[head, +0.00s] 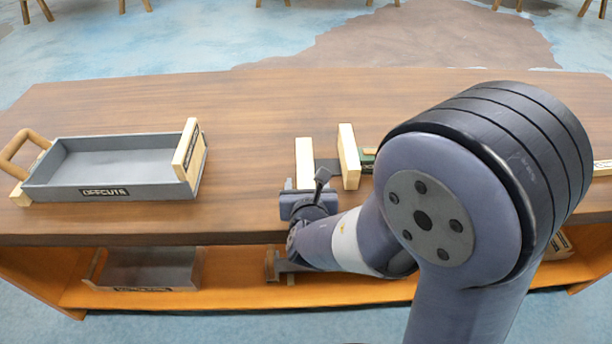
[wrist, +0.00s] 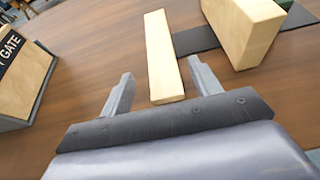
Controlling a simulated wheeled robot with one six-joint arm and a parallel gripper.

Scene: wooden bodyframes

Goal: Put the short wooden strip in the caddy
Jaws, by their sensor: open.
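A pale short wooden strip (wrist: 160,45) lies on the table in the wrist view, with its near end between my open fingers. The strip (head: 305,160) also shows in the head view, just beyond my gripper (head: 303,192). My gripper (wrist: 161,70) is open, with a finger on each side of the strip and gaps showing. A grey tray labelled OFFCUTS (head: 60,191), with wooden ends and a handle, stands on the table at the left; it looks like the caddy. Its right wooden end (wrist: 24,80) shows at the left of the wrist view.
A thicker wooden block (head: 349,157) stands right of the strip, with a dark flat piece (wrist: 196,40) between them. My arm hides much of the table's right side. Another grey tray (head: 150,270) sits on the lower shelf. Table between OFFCUTS tray and strip is clear.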

